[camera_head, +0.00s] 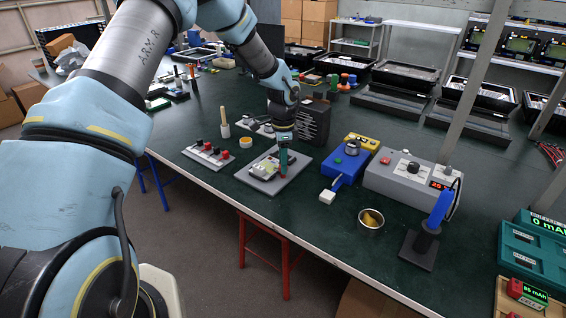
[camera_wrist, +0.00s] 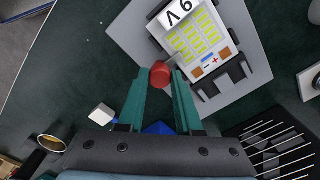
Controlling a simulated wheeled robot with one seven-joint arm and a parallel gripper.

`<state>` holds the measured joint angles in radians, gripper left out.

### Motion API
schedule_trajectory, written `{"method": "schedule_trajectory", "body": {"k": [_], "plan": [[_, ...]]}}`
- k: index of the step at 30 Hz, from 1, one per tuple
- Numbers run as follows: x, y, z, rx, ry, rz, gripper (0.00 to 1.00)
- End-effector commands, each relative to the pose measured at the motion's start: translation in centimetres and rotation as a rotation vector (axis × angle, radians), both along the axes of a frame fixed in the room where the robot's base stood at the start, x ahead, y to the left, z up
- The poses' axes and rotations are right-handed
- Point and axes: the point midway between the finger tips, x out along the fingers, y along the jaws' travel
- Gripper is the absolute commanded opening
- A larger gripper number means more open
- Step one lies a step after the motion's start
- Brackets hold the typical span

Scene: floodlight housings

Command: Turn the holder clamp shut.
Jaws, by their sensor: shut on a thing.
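The holder is a light grey plate (camera_head: 253,179) near the front edge of the bench; it fills the upper part of the wrist view (camera_wrist: 137,28). The clamp's red knob (camera_wrist: 160,75) is at the plate's edge in the wrist view. My gripper (camera_wrist: 161,80) has its two teal fingers shut on this knob, one on each side. In the head view my gripper (camera_head: 283,172) points down at the plate's right part.
A black finned block (camera_head: 313,119) stands close behind my gripper. To the right are a blue device (camera_head: 345,170) with a white end, a grey soldering station (camera_head: 400,180), a metal cup (camera_head: 371,222) and an iron stand (camera_head: 420,248). A strip of knobs (camera_head: 208,156) lies left.

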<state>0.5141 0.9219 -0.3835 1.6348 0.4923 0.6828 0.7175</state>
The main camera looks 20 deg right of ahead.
Motion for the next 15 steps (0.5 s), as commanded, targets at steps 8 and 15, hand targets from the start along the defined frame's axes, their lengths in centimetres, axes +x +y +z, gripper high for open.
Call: {"method": "schedule_trajectory", "body": {"k": [8,15], "plan": [[0.04,-0.13,0.11,-0.003,-0.002,-0.001,0.49],[0.01,-0.06,0.05,-0.001,-0.001,0.0,0.64]]}}
